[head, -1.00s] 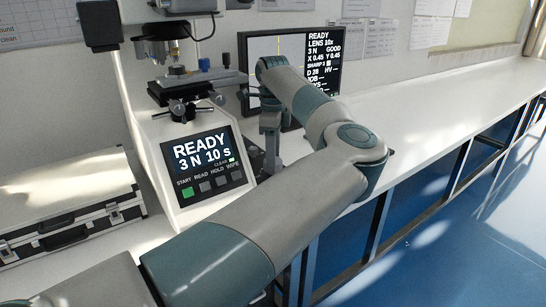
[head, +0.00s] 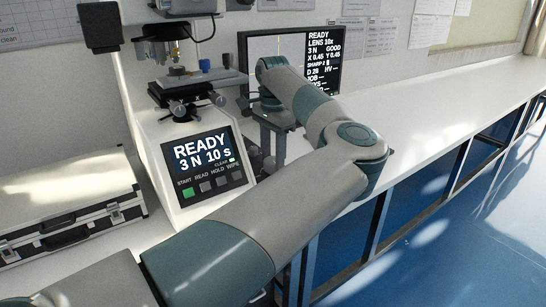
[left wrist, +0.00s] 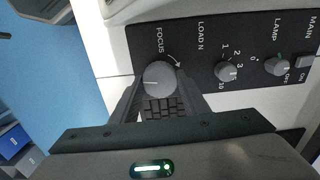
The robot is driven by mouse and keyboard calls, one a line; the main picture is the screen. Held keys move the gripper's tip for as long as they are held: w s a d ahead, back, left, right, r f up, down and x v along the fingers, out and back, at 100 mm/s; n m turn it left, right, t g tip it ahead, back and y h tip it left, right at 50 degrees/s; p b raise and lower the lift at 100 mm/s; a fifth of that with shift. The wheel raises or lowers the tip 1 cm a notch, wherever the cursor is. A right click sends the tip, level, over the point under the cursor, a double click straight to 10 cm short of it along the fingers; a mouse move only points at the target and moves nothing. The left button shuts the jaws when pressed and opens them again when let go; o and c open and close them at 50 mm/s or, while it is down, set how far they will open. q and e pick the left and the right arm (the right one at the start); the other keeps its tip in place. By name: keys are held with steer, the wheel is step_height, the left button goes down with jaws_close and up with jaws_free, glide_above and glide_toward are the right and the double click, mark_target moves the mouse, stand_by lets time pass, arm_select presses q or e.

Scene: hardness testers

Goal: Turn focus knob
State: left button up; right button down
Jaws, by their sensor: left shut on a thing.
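The grey round focus knob (left wrist: 158,76), with a white pointer line, sits on the tester's black side panel beside the printed word FOCUS in the left wrist view. My left gripper (left wrist: 160,92) is shut on it, with one dark finger on each side. In the head view my left gripper (head: 275,128) points down beside the right side of the hardness tester (head: 158,150), whose body hides the knob. The tester display (head: 200,152) reads READY, 3 N, 10 s. The monitor (head: 322,60) behind my wrist shows a SHARP line that looks like 2. My right gripper is not in view.
The load knob (left wrist: 226,71), the lamp knob (left wrist: 286,65) and the main switch (left wrist: 305,62) line the same panel. A silver case (head: 70,205) lies left of the tester. The white bench (head: 440,95) is clear to the right.

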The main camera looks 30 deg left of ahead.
mark_target(273, 160)
arm_select(q)
steer(key=shift+r+n, duration=0.1)
steer(key=shift+n, duration=0.2)
steer(key=o, duration=1.1)
steer(key=shift+c, duration=0.2)
step_height(273, 160, up, 17)
steer(key=shift+r, duration=0.2)
